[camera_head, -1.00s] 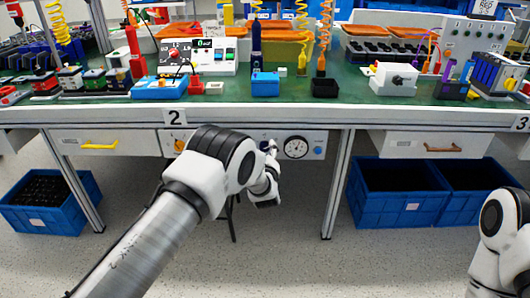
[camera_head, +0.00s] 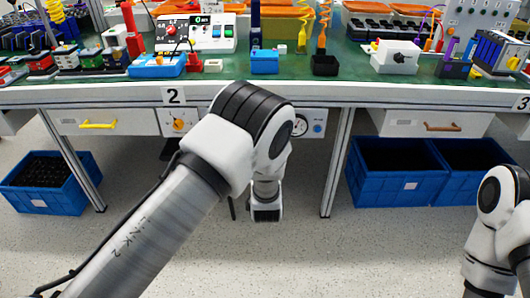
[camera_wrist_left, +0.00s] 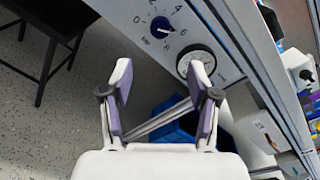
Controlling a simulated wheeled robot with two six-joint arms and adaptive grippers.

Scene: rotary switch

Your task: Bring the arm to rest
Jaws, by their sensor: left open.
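My left arm reaches in from the lower left in the head view, its elbow raised in front of the bench's lower panel. Its wrist (camera_head: 265,205) hangs below that panel; the fingers cannot be made out there. In the left wrist view my left gripper (camera_wrist_left: 162,88) is open, with nothing between its two fingers. A dark blue rotary knob (camera_wrist_left: 160,25) with a numbered scale sits beyond the fingertips, apart from them. My right arm (camera_head: 497,225) stands at the right edge of the head view; its gripper is out of view.
A round gauge (camera_wrist_left: 197,62) sits beside the knob, behind the right finger. The bench edge (camera_head: 400,95) runs above my left arm. Blue crates (camera_head: 400,185) stand under the bench on the right, another (camera_head: 50,190) on the left. The floor between is mostly clear.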

